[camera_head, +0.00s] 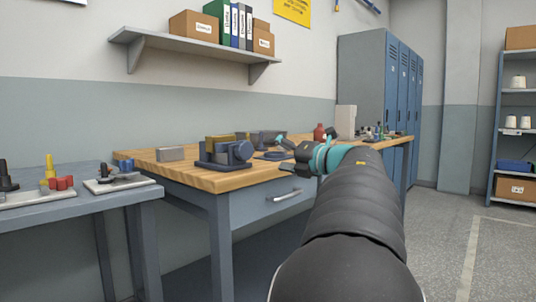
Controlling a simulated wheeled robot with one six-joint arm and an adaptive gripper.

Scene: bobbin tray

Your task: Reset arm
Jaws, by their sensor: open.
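My arm reaches from the bottom right over the front of the wooden-topped workbench (205,181). My gripper (281,155), at the end of the arm past a teal ring, is open and points left above the bench. Nothing shows between its fingers. A dark blue-grey fixture (226,154) sits on the bench to the left of my gripper, apart from it. On the lower grey table at left, a light tray (30,200) holds yellow, red and dark pieces. My arm hides part of the bench's right side.
A grey block (170,154) lies at the bench's left end. A second small tray (118,184) is on the left table. Blue lockers (375,85) stand behind. The floor at right is clear.

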